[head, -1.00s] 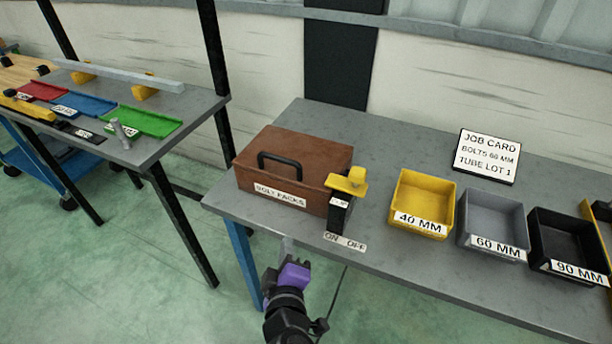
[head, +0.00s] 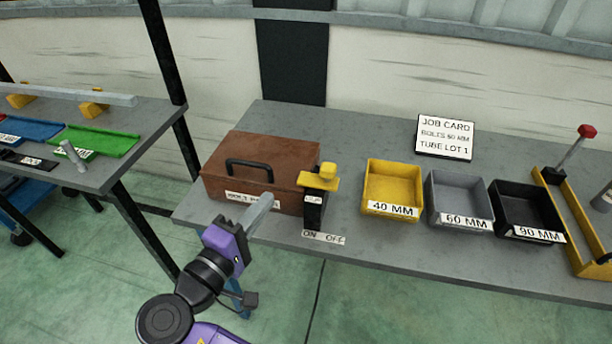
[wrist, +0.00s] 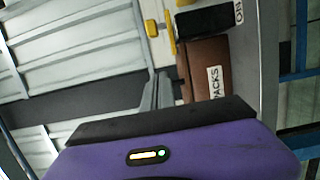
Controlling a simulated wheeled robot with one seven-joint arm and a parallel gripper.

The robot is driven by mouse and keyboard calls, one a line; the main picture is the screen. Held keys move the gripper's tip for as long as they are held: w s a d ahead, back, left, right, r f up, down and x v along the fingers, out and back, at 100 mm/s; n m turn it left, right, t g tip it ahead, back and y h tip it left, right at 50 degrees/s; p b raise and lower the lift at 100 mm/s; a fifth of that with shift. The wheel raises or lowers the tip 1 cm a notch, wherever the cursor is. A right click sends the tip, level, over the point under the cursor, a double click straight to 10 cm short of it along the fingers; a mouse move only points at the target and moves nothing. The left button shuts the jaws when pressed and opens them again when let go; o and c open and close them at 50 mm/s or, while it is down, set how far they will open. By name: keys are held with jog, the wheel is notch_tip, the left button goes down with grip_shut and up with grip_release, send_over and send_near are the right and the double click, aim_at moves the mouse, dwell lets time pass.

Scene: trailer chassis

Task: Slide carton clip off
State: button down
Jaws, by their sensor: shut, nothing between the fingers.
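The brown carton (head: 232,165) with a black handle and a "BOLT PACKS" label sits on the near left of the grey bench. The yellow clip (head: 320,180) is on top of a black post at the carton's right front corner, above an "ON OFF" label (head: 324,238). My gripper (head: 268,199) is shut and empty, in front of the carton's face, left of the clip. It hides part of the carton's label. In the wrist view, the carton (wrist: 207,72) and the yellow clip (wrist: 168,28) show beyond my fingers (wrist: 156,92).
Yellow (head: 392,185), grey (head: 459,195) and black (head: 527,207) bins stand right of the clip. A job card (head: 445,136) stands behind them. A yellow frame with a red-knobbed lever (head: 573,152) is at the far right. Another bench (head: 105,165) is at left.

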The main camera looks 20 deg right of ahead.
aim_at(329, 178)
jog(key=shift+d, duration=0.1)
jog(key=w+d+p, duration=0.1)
jog(key=d, duration=0.2)
jog(key=w+d+p, duration=0.1)
jog(key=w+d, duration=0.1)
jog(key=d, duration=0.1)
jog(key=w+d+p, duration=0.1)
jog(key=d, duration=0.3)
jog(key=shift+w, duration=0.35)
jog(key=shift+s+d, duration=0.3)
jog(key=shift+d, duration=0.1)
jog(key=shift+s+d+p, duration=0.45)
jog(key=shift+s+d, duration=0.15)
jog(key=shift+d, duration=0.25)
jog(key=shift+s+d+p, duration=0.4)
jog(key=shift+s+d, duration=0.2)
jog(key=shift+d, duration=0.25)
